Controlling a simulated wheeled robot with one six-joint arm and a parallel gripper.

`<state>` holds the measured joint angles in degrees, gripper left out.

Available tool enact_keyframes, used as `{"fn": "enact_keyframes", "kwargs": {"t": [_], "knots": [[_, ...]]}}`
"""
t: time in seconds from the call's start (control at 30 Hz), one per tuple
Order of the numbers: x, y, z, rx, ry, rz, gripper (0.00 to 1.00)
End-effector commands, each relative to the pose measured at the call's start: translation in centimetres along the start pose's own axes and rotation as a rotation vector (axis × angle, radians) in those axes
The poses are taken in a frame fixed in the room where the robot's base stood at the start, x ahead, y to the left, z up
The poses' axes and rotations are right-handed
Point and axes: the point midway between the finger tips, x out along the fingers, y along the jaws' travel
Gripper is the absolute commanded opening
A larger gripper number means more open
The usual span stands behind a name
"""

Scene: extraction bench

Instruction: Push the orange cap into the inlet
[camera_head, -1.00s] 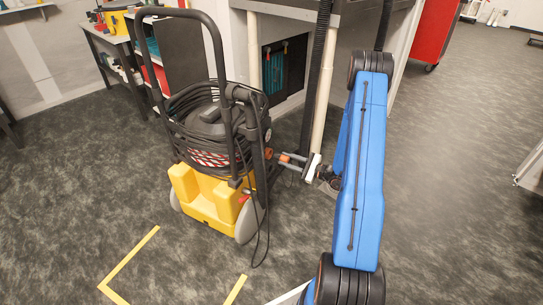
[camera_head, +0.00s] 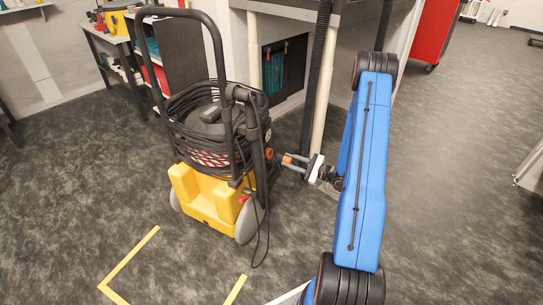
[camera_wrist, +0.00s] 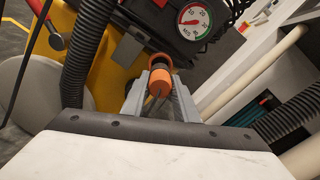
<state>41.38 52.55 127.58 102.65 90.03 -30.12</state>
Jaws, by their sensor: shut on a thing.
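The orange cap (camera_head: 287,159) is between the fingers of my gripper (camera_head: 291,159), in front of the yellow and black machine (camera_head: 205,200). In the wrist view the cap (camera_wrist: 160,78) sits between the grey fingertips (camera_wrist: 159,88), and my gripper is shut on it. The inlet (camera_head: 268,153) shows as an orange ring on the machine's side. In the wrist view the ring (camera_wrist: 160,59) lies just beyond the cap, roughly in line with it. In the head view a small dark gap separates cap and ring.
A dark ribbed hose (camera_wrist: 88,45) runs close left of my gripper in the wrist view. A pressure gauge (camera_wrist: 194,21) sits above right of the inlet. A pale pipe (camera_head: 323,100) and a black hose (camera_head: 311,90) stand behind my gripper. Open floor (camera_head: 450,180) lies at right.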

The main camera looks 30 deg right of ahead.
Motion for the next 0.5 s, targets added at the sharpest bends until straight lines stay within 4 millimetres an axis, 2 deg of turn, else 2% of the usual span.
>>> {"fn": "enact_keyframes", "kwargs": {"t": [0.5], "knots": [[0.1,1.1,-2.0,0.0,0.0,0.0,0.0]]}}
